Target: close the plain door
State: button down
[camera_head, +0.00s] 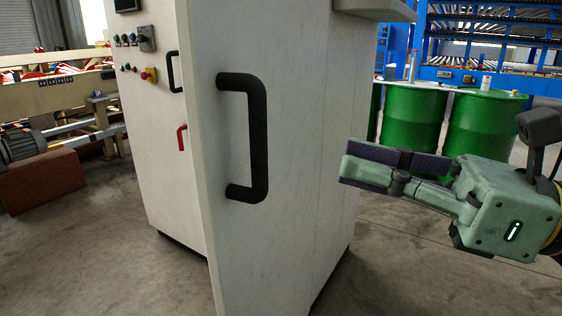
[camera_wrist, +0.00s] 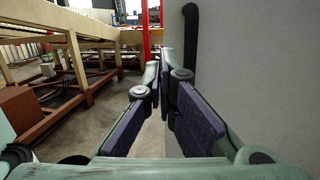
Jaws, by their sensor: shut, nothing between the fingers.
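The plain door (camera_head: 290,120) is a pale grey-white panel that appears to stand open, jutting toward me, its narrow edge at the left. Its black bar handle (camera_head: 258,140) is upright near that edge. In the wrist view the pale door face (camera_wrist: 255,80) fills the right side, with the black handle (camera_wrist: 190,45) ahead and above the fingers. My gripper (camera_head: 345,166) is shut and empty, right of the handle in the head view, fingers pointing left. It also shows in the wrist view (camera_wrist: 160,75). I cannot tell whether the fingers touch the door.
Behind the door is a pale cabinet (camera_head: 150,100) with buttons, a black handle (camera_head: 173,72) and a red handle (camera_head: 182,139). Green drums (camera_head: 413,115) stand at the right. Conveyor framing (camera_head: 50,90) and a motor (camera_head: 20,145) are at the left. The front floor is clear.

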jog(key=d+f+m+t+h, duration=0.2)
jog(key=d+t+h, duration=0.1)
jog(key=d, duration=0.1)
jog(key=p+x, duration=0.4)
jog(key=x, duration=0.9)
jog(key=shift+w, duration=0.3)
jog(key=shift+a, duration=0.2)
